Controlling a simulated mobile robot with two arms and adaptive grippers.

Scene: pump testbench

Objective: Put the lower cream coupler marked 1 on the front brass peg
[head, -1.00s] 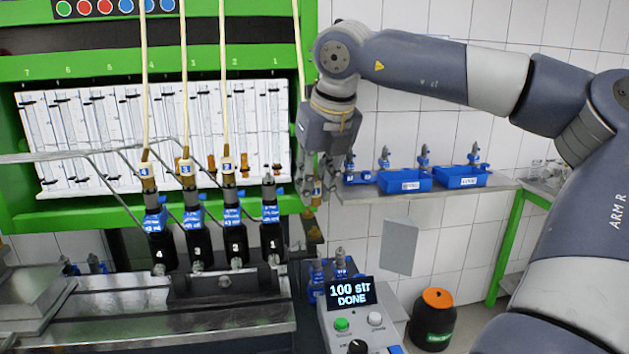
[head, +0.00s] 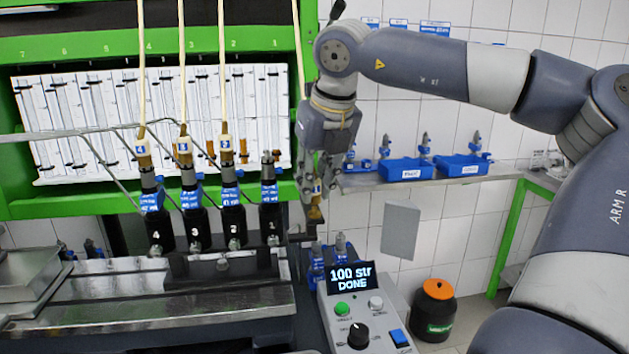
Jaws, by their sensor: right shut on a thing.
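My right gripper (head: 318,196) points down, shut on a small cream-and-brass coupler (head: 317,187). The fingers hide most of it, and I cannot read its mark. A cream hose (head: 299,50) runs down from the top behind the gripper. Just under the fingertips is a brass piece (head: 316,213), beside a dark bracket at the bench's right end. I cannot tell whether it is the front peg or the coupler's lower end, nor whether coupler and peg touch. My left gripper is not in view.
Several black injectors (head: 235,227) stand in a row left of the gripper; the rightmost, marked 1 (head: 268,225), has no hose on top. A control box (head: 355,308) reading "100 str DONE" is below. Blue trays (head: 404,170) lie on a shelf at right.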

